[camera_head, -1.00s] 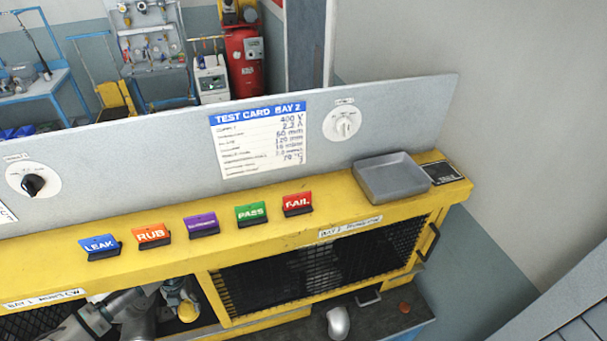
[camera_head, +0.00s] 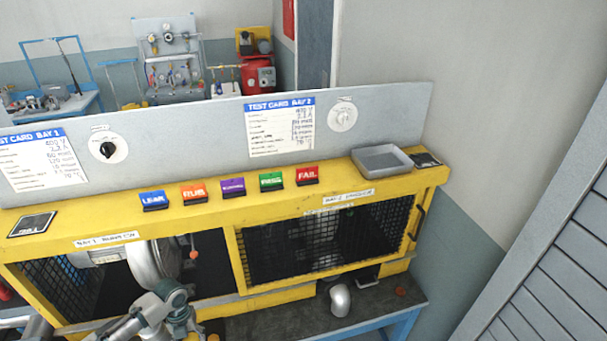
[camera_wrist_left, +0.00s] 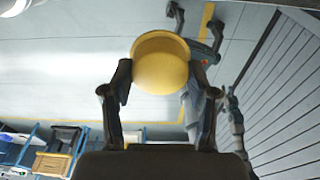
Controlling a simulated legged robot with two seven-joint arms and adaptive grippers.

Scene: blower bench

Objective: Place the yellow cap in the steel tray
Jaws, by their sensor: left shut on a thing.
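The yellow cap (camera_wrist_left: 162,68) is a round, domed piece held between the two dark fingers of my left gripper (camera_wrist_left: 160,85) in the left wrist view. In the head view only a small yellow part of the cap (camera_head: 213,337) shows at the bottom edge, beside my left gripper (camera_head: 195,329), which is low in front of the bench. The steel tray (camera_head: 382,160) is a shallow grey square tray, empty, on the right end of the yellow bench top. My left gripper is well below and left of it. My right gripper cannot be made out.
A row of coloured label blocks, such as FAIL (camera_head: 307,176), stands on the yellow ledge left of the tray. A grey upright panel (camera_head: 210,150) runs behind them. Mesh (camera_head: 320,240) closes the bay on the right.

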